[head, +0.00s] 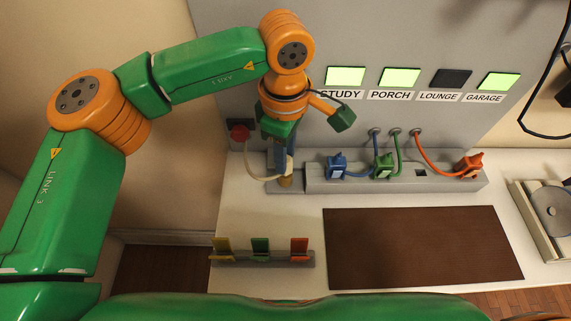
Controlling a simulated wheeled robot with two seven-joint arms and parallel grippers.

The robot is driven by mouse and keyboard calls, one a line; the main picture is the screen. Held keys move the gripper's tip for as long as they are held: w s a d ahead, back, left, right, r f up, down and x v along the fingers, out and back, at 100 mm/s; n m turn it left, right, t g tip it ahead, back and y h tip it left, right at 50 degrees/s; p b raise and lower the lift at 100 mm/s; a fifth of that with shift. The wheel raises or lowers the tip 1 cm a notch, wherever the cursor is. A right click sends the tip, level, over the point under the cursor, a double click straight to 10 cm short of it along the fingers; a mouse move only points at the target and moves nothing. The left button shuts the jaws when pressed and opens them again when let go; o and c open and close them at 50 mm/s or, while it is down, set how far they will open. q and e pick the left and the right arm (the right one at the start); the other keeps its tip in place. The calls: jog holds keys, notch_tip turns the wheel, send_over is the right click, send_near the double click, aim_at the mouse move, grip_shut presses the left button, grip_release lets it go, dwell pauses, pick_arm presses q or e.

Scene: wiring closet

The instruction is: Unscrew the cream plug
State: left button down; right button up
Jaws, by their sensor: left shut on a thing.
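My left gripper (284,160) points down at the left end of the grey socket strip and is shut on the cream plug (290,168). Only a small pale part of the plug shows; the fingers hide the rest. A tan, round piece (285,182) shows just below it, at the strip's left end. A cream cable (256,176) curves from a red fitting (239,132) on the wall panel to the plug. I cannot tell how far the plug is turned. My right gripper is not in view.
The strip (400,183) holds blue (336,168), green (383,165) and orange (469,166) plugs, plus an empty square socket (420,173). The LOUNGE display (450,78) is dark; the other displays are lit. A brown mat (422,246) and a rack of coloured tabs (262,258) lie in front.

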pick_arm(q)
jog(key=shift+r+p, duration=1.95)
jog(key=shift+r, duration=0.75)
